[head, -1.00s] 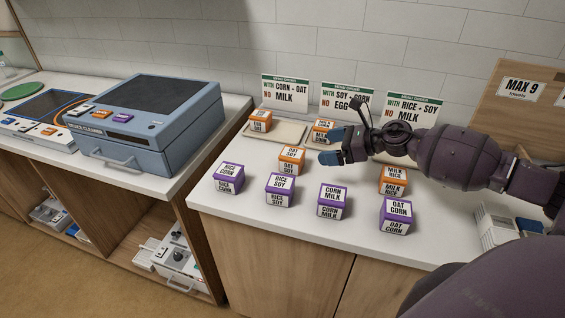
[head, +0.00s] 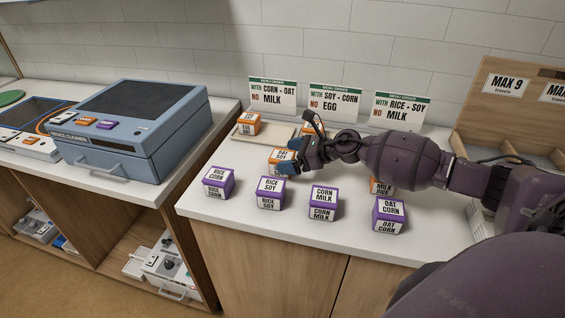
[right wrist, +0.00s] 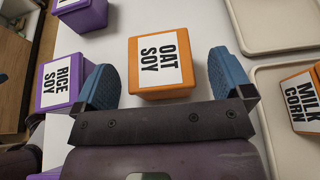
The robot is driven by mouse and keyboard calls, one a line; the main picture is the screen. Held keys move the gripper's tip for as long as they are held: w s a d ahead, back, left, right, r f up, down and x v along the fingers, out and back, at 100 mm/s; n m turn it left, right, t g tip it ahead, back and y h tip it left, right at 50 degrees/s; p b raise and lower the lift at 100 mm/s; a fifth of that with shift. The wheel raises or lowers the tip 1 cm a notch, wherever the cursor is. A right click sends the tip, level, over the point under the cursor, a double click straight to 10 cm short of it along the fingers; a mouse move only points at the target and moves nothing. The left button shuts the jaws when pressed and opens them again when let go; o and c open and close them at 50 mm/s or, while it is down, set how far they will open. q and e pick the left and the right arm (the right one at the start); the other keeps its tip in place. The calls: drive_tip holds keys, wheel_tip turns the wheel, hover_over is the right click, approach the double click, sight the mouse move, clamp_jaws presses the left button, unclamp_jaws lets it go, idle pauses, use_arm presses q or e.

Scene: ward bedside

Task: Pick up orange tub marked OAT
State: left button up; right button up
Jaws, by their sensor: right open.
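The orange tub marked OAT over SOY (head: 277,156) stands on the white counter, partly hidden behind my right gripper (head: 289,168) in the head view. In the right wrist view the same tub (right wrist: 160,83) lies ahead between the two blue fingers of my right gripper (right wrist: 162,66). The fingers are open, one on each side, with gaps to the tub. My left gripper is not in view.
Purple tubs marked RICE SOY (head: 270,193), CORN MILK (head: 323,203) and OAT CORN (head: 388,215) stand nearer the counter's front. An orange MILK RICE tub (head: 381,187) is partly behind my arm. A pale tray (head: 277,132) and signs stand behind.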

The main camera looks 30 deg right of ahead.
drive_tip(key=shift+x, duration=1.3)
drive_tip(key=shift+c, duration=0.3)
drive_tip(key=c, duration=1)
